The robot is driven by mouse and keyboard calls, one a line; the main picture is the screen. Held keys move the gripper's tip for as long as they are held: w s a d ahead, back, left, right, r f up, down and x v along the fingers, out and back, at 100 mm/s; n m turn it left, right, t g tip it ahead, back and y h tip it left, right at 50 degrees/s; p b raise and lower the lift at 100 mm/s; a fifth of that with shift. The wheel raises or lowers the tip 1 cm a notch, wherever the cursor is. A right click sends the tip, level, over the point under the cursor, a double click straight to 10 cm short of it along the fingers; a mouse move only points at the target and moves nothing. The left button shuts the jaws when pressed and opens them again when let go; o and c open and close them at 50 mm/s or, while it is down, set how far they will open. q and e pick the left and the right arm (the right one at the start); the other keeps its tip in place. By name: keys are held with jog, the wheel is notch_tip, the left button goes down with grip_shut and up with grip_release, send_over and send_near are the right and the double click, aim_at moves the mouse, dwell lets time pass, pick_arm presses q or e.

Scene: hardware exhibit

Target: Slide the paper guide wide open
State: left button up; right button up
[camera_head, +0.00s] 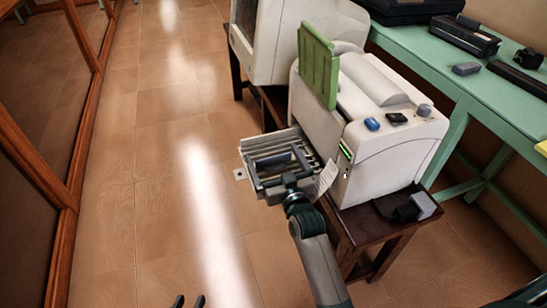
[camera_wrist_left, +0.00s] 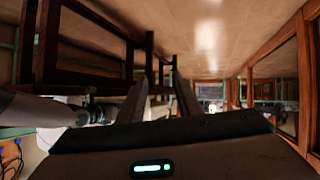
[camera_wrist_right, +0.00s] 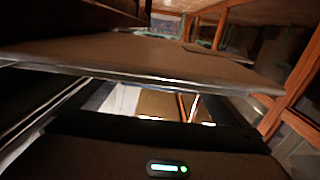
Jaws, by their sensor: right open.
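The cream printer (camera_head: 360,110) stands on a dark wooden stand, with a green upright panel (camera_head: 320,65) on top. A light slatted tray (camera_head: 247,150) sticks out from its left side. My right gripper (camera_head: 281,156) is over this tray, its grey fingers spread apart with nothing seen gripped. I cannot clearly tell the paper guide from the tray and the fingers that cover it. In the right wrist view, a broad brown-grey panel (camera_wrist_right: 150,58) lies close across the fingers. My left gripper (camera_head: 189,300) is low at the bottom edge, open and empty, away from the printer.
A green table (camera_head: 455,85) with black devices stands at the right. Another cream machine (camera_head: 275,40) is behind the printer. A small printed sheet (camera_head: 326,178) hangs beside the tray. Wood-framed panels (camera_head: 75,110) line the left; the tiled floor between is clear.

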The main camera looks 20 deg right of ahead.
aim_at(274, 158)
jog(key=c, duration=1.4)
jog(key=shift+s, duration=0.1)
jog(key=s+p, duration=0.2)
jog(key=s, duration=0.1)
jog(key=shift+r+p, duration=0.15)
jog(key=shift+p, duration=0.2)
jog(key=s+p, duration=0.2)
jog(key=s, duration=0.1)
jog(key=shift+s+d, duration=0.1)
jog(key=shift+s, duration=0.25)
pick_arm(q)
jog(key=s+a+f+g+y, duration=0.2)
jog(key=s+a+f+g, duration=0.3)
jog(key=s+a, duration=0.1)
jog(key=shift+g, duration=0.3)
pick_arm(e)
jog(key=o, duration=1.4)
